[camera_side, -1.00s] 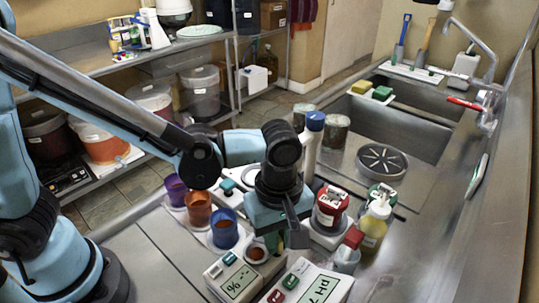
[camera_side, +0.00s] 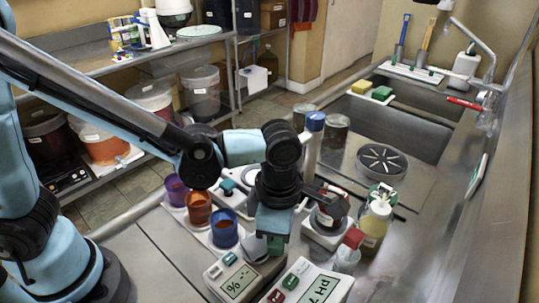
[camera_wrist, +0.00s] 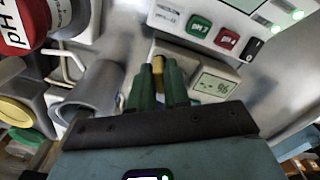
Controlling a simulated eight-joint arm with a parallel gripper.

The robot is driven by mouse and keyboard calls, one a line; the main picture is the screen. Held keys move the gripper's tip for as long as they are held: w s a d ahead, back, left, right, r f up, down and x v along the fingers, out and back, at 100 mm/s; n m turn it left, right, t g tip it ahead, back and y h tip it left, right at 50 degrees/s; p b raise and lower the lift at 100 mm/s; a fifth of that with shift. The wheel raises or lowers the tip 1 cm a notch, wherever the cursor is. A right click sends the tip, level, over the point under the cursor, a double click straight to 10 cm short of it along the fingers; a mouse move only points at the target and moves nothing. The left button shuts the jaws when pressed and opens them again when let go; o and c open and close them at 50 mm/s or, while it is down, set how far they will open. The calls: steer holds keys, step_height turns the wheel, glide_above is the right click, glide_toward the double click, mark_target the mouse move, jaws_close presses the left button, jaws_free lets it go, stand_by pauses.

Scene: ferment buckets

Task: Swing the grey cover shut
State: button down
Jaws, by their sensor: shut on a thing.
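The grey cover (camera_side: 254,247) belongs to the small white meter (camera_side: 231,279) with the "-.- %" display. In the side view it stands tilted over the place of the meter's round well, which is hidden now. My gripper (camera_side: 275,246) points down just right of it, its dark green fingers close together on the cover's edge. In the wrist view my gripper (camera_wrist: 159,82) has a narrow gap with a small tan patch showing in it, and the meter's display (camera_wrist: 214,86) lies just right of the fingers. The fingers hide most of the cover there.
A white pH meter (camera_side: 308,285) lies in front. A blue cup (camera_side: 224,229) and an orange cup (camera_side: 198,209) stand to the left.

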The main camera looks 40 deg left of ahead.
steer(key=shift+n, duration=1.6)
steer(key=c, duration=1.2)
jaws_free()
step_height(320, 180, up, 12)
steer(key=shift+r, duration=0.1)
